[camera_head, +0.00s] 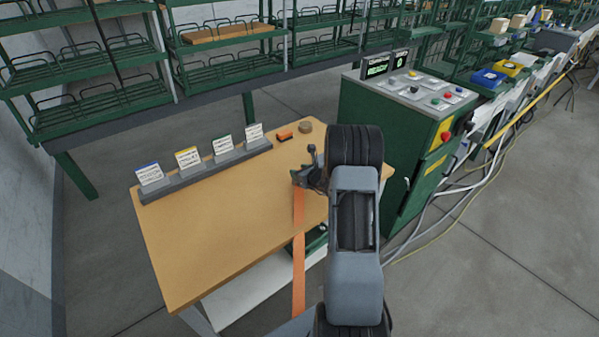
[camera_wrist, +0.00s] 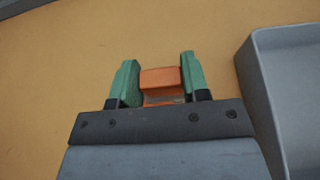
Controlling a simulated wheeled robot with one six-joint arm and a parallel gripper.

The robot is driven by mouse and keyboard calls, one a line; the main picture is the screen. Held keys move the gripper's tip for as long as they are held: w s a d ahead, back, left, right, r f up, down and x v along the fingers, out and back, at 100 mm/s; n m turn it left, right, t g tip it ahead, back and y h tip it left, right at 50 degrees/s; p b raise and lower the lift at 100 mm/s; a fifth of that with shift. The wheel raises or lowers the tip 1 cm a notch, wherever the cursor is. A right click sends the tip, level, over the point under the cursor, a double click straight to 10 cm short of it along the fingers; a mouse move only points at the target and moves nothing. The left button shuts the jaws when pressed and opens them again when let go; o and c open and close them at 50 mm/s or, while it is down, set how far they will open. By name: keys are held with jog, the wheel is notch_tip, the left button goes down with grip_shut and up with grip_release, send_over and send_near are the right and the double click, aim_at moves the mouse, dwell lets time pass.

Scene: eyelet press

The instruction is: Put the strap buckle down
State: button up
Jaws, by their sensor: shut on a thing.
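My gripper (camera_head: 301,178) is over the right part of the wooden table. In the wrist view its two green fingers (camera_wrist: 158,75) are closed on an orange piece (camera_wrist: 160,78), which I take to be the strap buckle's end. A small greyish part shows just below the orange there. In the head view an orange strap (camera_head: 299,250) hangs from my gripper down past the table's front edge. The buckle itself is mostly hidden by the gripper, and I cannot tell whether it touches the table.
The wooden table (camera_head: 215,235) is bare at left and centre. A grey card rack (camera_head: 205,172) lines its back edge. A small orange object (camera_head: 285,135) and a round tan item (camera_head: 305,127) lie behind my gripper. A green press cabinet (camera_head: 385,130) stands at right.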

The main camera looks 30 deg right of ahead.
jog(key=shift+f+b, duration=0.2)
jog(key=shift+b, duration=0.1)
jog(key=o, duration=1)
jog(key=shift+r, duration=0.1)
jog(key=shift+r, duration=0.1)
